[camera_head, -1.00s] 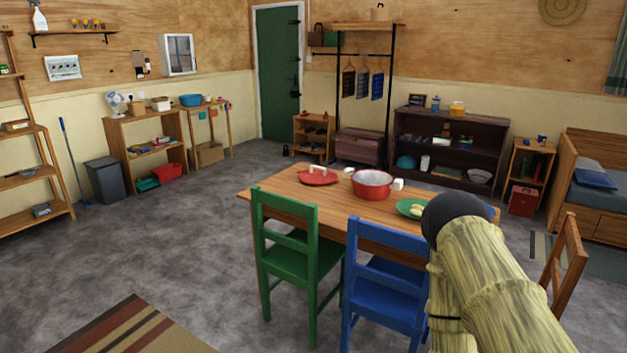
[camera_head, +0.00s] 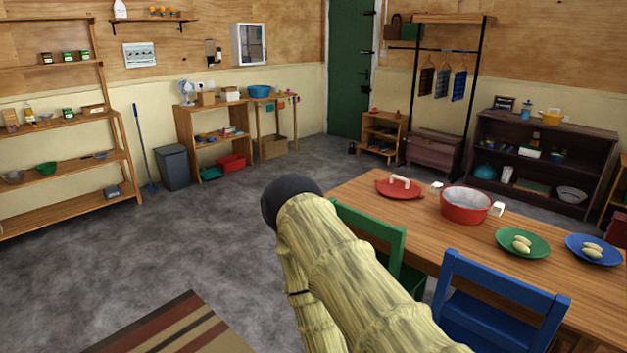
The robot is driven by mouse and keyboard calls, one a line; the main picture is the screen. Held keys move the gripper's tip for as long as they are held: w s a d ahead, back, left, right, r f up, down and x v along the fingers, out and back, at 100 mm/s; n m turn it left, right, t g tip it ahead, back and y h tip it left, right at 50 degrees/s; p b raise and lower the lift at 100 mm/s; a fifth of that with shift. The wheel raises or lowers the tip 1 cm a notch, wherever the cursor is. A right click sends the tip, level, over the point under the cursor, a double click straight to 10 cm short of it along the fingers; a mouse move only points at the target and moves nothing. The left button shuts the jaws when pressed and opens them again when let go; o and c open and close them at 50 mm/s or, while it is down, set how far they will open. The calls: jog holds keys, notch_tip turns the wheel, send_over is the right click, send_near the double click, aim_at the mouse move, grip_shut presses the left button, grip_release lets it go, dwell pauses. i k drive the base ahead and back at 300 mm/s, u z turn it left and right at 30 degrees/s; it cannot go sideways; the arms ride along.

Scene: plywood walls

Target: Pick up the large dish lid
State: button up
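The large dish lid (camera_head: 399,188) is red with a pale handle on top. It lies on the far left part of the wooden dining table (camera_head: 430,229), beside a red pot (camera_head: 466,206) with white handles. My arm, with a pale yellow sleeve and a black rounded part, reaches up from the bottom of the head view, left of the table and nearer to me than the lid. My gripper's fingers do not show. The lid is in full view, with nothing on it.
A green chair (camera_head: 395,238) and a blue chair (camera_head: 491,305) stand at the table's near side. A green plate (camera_head: 523,256) and a blue plate (camera_head: 567,248) hold pale food. The grey floor (camera_head: 120,250) to the left is open, with a striped rug (camera_head: 190,325) at the bottom.

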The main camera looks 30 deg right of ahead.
aim_at(397, 187)
jog(key=u, duration=0.3)
jog(key=i, duration=1.1)
jog(key=z, duration=0.65)
jog(key=i, duration=0.85)
jog(key=z, duration=0.95)
